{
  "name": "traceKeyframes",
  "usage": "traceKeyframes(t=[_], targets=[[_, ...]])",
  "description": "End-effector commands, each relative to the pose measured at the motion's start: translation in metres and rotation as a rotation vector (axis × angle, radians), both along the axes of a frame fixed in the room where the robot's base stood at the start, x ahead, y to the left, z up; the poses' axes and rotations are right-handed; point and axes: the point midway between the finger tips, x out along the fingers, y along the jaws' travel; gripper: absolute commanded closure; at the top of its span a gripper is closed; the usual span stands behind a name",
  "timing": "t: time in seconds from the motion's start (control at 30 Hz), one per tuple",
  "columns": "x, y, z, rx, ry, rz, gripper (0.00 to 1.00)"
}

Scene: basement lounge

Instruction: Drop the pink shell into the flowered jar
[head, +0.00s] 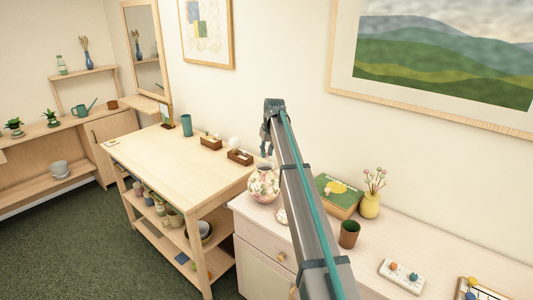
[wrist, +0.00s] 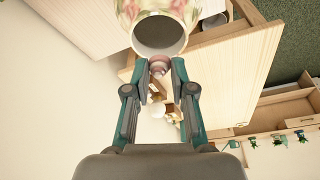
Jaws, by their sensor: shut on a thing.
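The flowered jar (head: 263,184) is round and cream with pink and green flowers. It stands upright at the left end of the pale cabinet, and its dark open mouth fills the top of the wrist view (wrist: 160,33). My gripper (head: 266,148) hangs above the jar in the head view. In the wrist view my gripper (wrist: 162,65) is shut on a small pinkish thing, the pink shell (wrist: 158,68), held between the fingertips close to the jar's rim. The shell is too small to make out in the head view.
On the cabinet (head: 450,258) are a green book on a box (head: 338,194), a yellow vase (head: 370,204), a brown cup (head: 349,234) and a white tray (head: 401,275). My arm hides part of the cabinet top. The wooden table (head: 165,158) beyond holds small brown boxes (head: 211,142).

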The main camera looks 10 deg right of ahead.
Motion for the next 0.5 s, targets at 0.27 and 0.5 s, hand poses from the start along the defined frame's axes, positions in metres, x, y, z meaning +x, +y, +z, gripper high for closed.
traceKeyframes(t=[0.27, 0.5], targets=[[0.001, 0.000, -0.009, 0.002, -0.003, -0.015, 0.94], [0.001, 0.000, -0.032, 0.003, -0.002, -0.015, 0.94]])
